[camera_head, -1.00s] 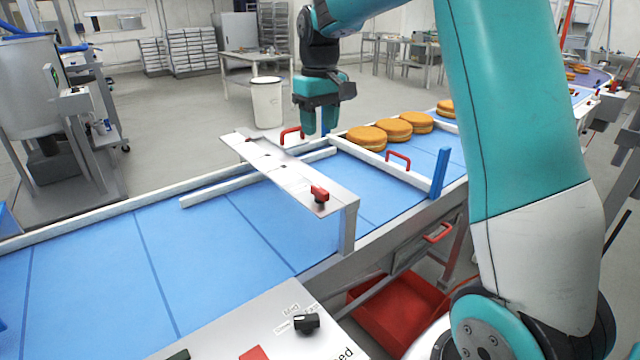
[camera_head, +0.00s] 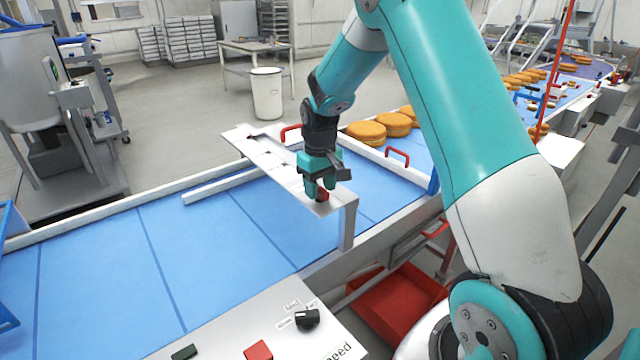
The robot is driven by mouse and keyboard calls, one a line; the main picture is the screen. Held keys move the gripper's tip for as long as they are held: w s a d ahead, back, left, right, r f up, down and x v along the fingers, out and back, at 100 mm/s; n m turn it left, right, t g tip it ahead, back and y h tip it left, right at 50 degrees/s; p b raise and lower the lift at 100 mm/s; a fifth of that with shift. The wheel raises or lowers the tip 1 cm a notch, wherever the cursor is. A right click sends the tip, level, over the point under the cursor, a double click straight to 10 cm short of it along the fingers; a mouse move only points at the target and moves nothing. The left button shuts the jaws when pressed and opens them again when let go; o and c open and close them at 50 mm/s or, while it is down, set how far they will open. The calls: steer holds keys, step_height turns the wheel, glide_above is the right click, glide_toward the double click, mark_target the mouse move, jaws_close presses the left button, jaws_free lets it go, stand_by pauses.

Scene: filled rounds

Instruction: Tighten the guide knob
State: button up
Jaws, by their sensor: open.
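The red guide knob (camera_head: 322,196) sits on the near end of the metal bridge plate (camera_head: 262,152) that spans the blue conveyor. My gripper (camera_head: 320,190) points down right over the knob, with its teal fingers apart at or around it. The fingers hide part of the knob, and I cannot tell whether they touch it. A white guide rail (camera_head: 222,187) lies along the belt under the plate.
Filled rounds (camera_head: 366,133) stand on the belt behind a cross bar with a red handle (camera_head: 397,155). A control panel with a black dial (camera_head: 306,319) is in front. A red crate (camera_head: 398,300) lies below the conveyor. The belt at left is clear.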

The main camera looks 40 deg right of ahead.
jaws_close()
steer(key=shift+m, duration=0.4)
steer(key=m, duration=0.3)
steer(key=shift+m+b, duration=0.3)
steer(key=shift+b, duration=0.05)
steer(key=m, duration=0.4)
steer(key=shift+m, duration=0.3)
steer(key=m, duration=0.4)
steer(key=shift+m+b, duration=0.3)
steer(key=shift+b, duration=0.1)
steer(key=shift+w+r+m, duration=0.1)
steer(key=shift+m, duration=2.1)
